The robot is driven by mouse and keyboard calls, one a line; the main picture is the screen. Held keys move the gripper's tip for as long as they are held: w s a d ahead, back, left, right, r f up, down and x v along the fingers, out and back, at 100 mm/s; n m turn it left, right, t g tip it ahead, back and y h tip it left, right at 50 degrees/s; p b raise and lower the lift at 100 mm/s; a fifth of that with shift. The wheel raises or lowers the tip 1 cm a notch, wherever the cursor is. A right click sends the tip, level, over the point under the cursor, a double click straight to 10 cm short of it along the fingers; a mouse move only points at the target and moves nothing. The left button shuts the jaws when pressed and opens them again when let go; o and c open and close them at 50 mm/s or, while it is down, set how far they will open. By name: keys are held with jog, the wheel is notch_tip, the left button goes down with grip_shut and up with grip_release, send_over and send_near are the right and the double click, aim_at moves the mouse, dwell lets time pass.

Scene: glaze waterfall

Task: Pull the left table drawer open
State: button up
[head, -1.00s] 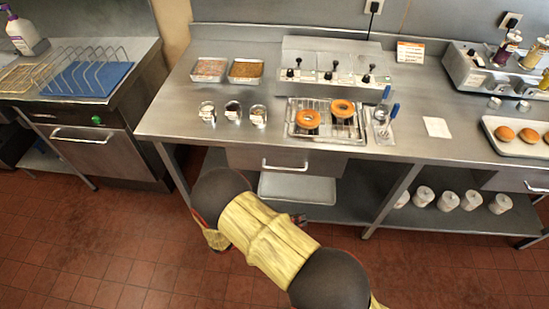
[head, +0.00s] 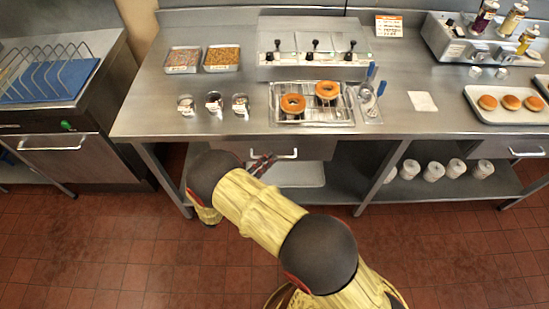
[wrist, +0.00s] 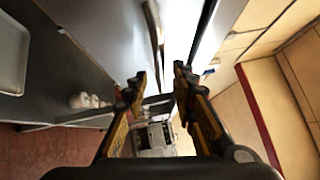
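The left table drawer (head: 315,148) is a grey steel front under the steel table's edge. It looks closed. Its light bar handle (head: 288,155) is partly hidden at its left end by my gripper (head: 264,163). In the wrist view a curved metal bar, which looks like the handle (wrist: 154,28), lies ahead of my gripper (wrist: 158,76), in line with the gap between its fingers. The two fingers are apart with nothing between them. I cannot tell whether a finger touches the handle.
The table (head: 150,118) carries a wire rack (head: 338,117) with doughnuts, small cups and topping trays. A lower shelf holds a tray (head: 300,176) and several white containers (head: 433,171). Another drawer (head: 510,148) is at the right. The tiled floor (head: 120,240) in front is clear.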

jog(key=shift+x, duration=1.55)
jog(key=shift+c, duration=0.7)
jog(key=shift+f, duration=0.1)
grip_shut()
